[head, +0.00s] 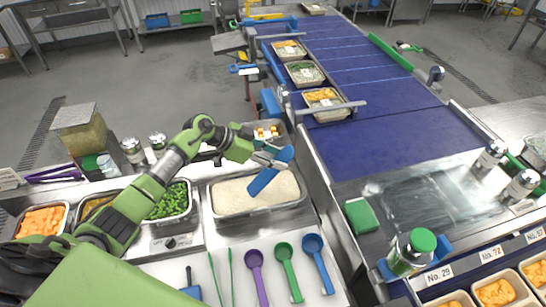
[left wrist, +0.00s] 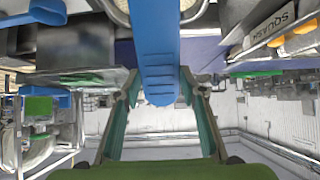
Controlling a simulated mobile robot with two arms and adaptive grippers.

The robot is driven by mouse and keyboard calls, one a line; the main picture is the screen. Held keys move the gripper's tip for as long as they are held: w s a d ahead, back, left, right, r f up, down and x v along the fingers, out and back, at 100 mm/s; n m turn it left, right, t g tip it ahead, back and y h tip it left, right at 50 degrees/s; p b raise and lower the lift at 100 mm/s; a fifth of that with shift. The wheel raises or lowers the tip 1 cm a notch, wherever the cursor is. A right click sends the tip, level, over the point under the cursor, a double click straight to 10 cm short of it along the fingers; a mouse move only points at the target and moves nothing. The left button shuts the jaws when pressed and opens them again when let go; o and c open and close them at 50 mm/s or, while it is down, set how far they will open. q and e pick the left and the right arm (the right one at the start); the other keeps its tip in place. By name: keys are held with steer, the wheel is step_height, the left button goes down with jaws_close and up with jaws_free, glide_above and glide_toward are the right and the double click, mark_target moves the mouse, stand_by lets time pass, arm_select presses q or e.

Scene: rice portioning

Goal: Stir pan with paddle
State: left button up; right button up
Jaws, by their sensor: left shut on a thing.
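The pan (head: 303,203) is a rectangular metal tray of white rice (head: 225,193) in the counter, left of the conveyor. My left gripper (head: 264,158) is above the pan's far side, shut on a blue paddle (head: 266,179). The paddle slants down to the left over the rice; I cannot tell whether its tip touches the rice. In the left wrist view the paddle (left wrist: 155,45) runs between the two fingers of the gripper (left wrist: 160,86). My right gripper is not in view.
Pans of green vegetables (head: 172,202) and orange cubes (head: 42,221) lie to the left. Purple (head: 255,262), green (head: 285,252) and blue (head: 314,245) scoops lie in front of the pan. The blue conveyor (head: 390,140) carries filled trays. A green-capped bottle (head: 410,252) stands at right.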

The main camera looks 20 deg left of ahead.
mark_target(286, 153)
arm_select(q)
steer(key=w+d, duration=0.6)
steer(key=d, duration=0.2)
steer(key=shift+s+a, duration=0.85)
steer(key=shift+a, duration=0.25)
steer(key=shift+s+a, duration=0.8)
steer(key=shift+a, duration=0.3)
steer(key=shift+r, duration=6)
steer(key=shift+f, duration=0.1)
